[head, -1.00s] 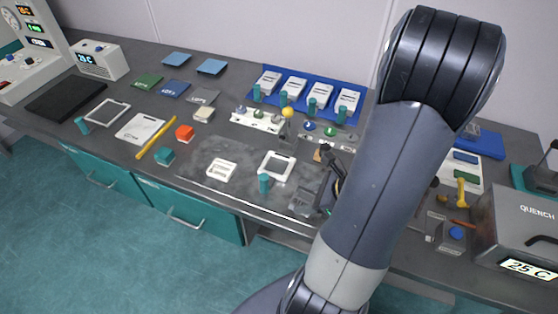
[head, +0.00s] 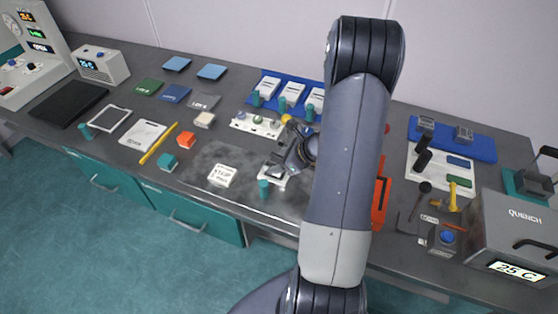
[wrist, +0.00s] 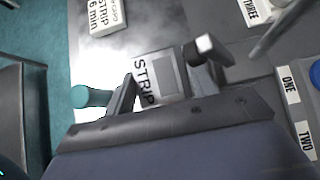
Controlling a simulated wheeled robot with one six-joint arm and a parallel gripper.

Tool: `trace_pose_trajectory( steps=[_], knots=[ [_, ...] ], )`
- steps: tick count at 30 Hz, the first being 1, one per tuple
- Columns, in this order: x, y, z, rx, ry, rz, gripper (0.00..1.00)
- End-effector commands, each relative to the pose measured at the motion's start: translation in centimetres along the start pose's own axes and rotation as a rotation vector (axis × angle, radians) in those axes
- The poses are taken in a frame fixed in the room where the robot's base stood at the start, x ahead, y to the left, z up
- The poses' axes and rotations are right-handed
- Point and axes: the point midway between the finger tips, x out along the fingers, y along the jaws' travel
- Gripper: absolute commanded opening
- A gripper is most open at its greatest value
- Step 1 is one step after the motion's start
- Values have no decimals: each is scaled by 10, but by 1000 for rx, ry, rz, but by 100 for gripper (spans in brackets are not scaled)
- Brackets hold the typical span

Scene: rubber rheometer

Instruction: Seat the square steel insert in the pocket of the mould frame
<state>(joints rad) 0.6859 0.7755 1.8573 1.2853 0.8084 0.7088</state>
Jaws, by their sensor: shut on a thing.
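The mould frame (head: 268,178) is a pale plate near the front edge of the bench, partly covered by my gripper (head: 282,164) in the head view. In the wrist view the frame (wrist: 145,84) carries the word STRIP on its left side. My gripper (wrist: 167,66) is over the frame and shut on the grey square steel insert (wrist: 169,76), which shows between the two fingers. The insert is over the frame's middle. I cannot tell whether it is inside the pocket or still above it.
A teal peg (head: 263,188) stands close to the frame's front; it also shows in the wrist view (wrist: 92,96). A white STRIP card (head: 222,175) lies to the left. A multi-place white strip (head: 256,124) is behind. The quench box (head: 515,235) stands far right.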

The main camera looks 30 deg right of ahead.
Motion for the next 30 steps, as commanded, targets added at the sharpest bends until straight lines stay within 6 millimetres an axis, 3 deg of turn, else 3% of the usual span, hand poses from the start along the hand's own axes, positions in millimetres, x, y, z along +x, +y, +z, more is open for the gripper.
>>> trace_pose_trajectory(
  steps=[14,15,23,30],
  knots=[
    [7,2,-10,5,6,2,12],
    [6,2,-10,6,7,2,55],
    [6,2,-9,5,7,2,75],
    [6,2,-9,5,7,2,75]
  ],
)
